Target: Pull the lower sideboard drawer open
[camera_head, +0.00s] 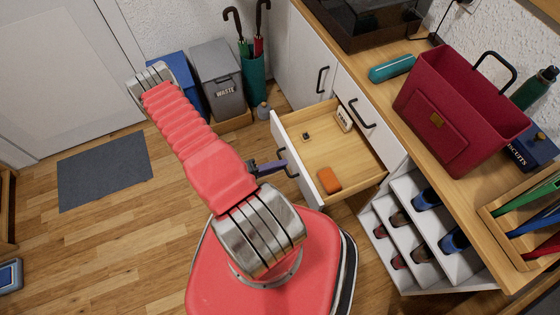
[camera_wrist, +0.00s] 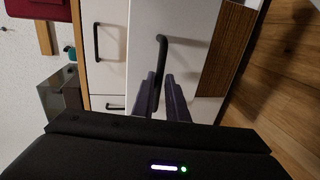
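The lower sideboard drawer (camera_head: 298,160) stands pulled well out in the head view, its wooden inside showing. Its front bears a dark bar handle (camera_head: 283,154), which also shows in the wrist view (camera_wrist: 161,55). My gripper (camera_head: 270,167) is at this handle, just outside the drawer front. In the wrist view its two purple-grey fingers (camera_wrist: 161,78) are apart, one on each side of the handle bar, with a narrow gap. Whether they touch the bar is unclear. The upper drawer (camera_head: 365,125) above is closed.
An orange block (camera_head: 329,180), a small white box (camera_head: 344,118) and a small dark item lie in the drawer. A shoe rack (camera_head: 425,245) stands close to its right. The waste bin (camera_head: 218,78) and umbrella stand (camera_head: 254,78) are behind. The floor at left is clear around the mat (camera_head: 105,170).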

